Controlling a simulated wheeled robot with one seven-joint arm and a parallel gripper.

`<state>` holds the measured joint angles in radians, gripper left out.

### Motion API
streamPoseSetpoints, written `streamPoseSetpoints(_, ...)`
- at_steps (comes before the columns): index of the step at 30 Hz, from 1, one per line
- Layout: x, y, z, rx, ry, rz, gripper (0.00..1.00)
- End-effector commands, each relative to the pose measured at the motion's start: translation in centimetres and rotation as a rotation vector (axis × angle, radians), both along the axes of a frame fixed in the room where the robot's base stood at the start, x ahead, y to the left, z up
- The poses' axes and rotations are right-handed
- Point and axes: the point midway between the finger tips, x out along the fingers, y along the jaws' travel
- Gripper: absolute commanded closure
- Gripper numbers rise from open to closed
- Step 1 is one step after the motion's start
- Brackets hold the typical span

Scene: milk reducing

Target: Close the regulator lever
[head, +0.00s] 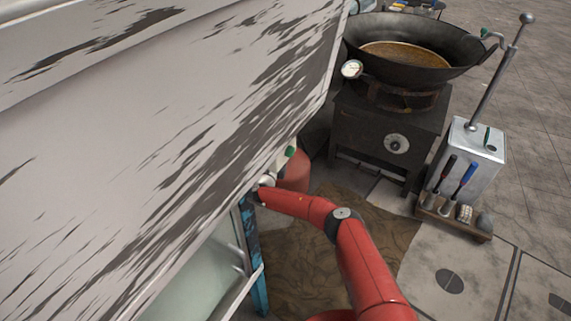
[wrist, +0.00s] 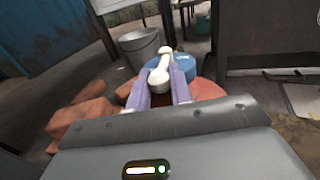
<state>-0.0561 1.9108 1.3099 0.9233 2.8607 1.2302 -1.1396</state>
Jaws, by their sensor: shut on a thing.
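The regulator lever (wrist: 160,80), a cream-white bar with rounded ends, shows in the wrist view. My gripper (wrist: 164,72) has its two pale purple fingers on either side of the lever, shut on it. The lever points away from me, its far end past the fingertips. A blue part (wrist: 186,63) lies behind the fingers, above rounded red-orange surfaces. In the head view, my red arm reaches to the edge of a large scratched white panel; the fingers and lever cannot be made out there. A red cylinder (head: 293,170) stands just beyond the arm's end.
The scratched white panel (head: 150,130) fills the left of the head view, close to my arm. A dark stove (head: 385,135) with a wide wok (head: 465,58) stands behind. A metal bucket (wrist: 139,45) and red-orange bricks (wrist: 82,128) lie around the gripper.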

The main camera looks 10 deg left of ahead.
Motion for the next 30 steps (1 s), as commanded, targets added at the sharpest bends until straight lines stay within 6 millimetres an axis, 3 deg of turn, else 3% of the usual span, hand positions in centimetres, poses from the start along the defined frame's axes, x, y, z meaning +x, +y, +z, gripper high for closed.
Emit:
streamPoseSetpoints(1,-0.2,1.0,-0.7,0.001,0.005,-0.010,1.00)
streamPoseSetpoints(8,0.4,1.9,-0.4,-0.001,0.002,-0.081,1.00)
streamPoseSetpoints(27,0.7,2.2,-0.1,0.001,0.000,-0.115,1.00)
streamPoseSetpoints(28,0.7,2.2,-0.1,0.001,0.000,-0.115,0.76)
streamPoseSetpoints(30,0.7,2.2,0.0,0.001,0.000,-0.116,0.67)
